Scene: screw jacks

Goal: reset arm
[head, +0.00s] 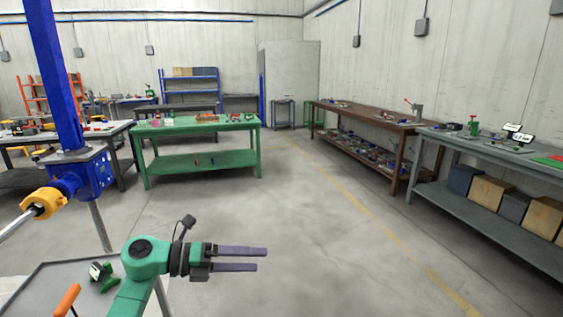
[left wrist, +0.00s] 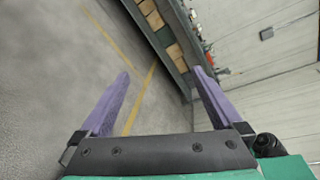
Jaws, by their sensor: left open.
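My left gripper (head: 262,259) is in the lower middle of the head view, on a green arm that comes in from the lower left. Its two purple fingers point right and are apart, with nothing between them. In the left wrist view the same gripper (left wrist: 165,85) shows its fingers spread wide and empty, over floor and a distant bench. My right gripper is in neither view.
A grey table (head: 45,285) with small tools is at the lower left. Beside it stands a blue screw jack (head: 90,172) with an orange-yellow collar. A green workbench (head: 215,158), a brown bench (head: 350,113) and a grey bench (head: 455,205) stand farther off. The middle floor is clear.

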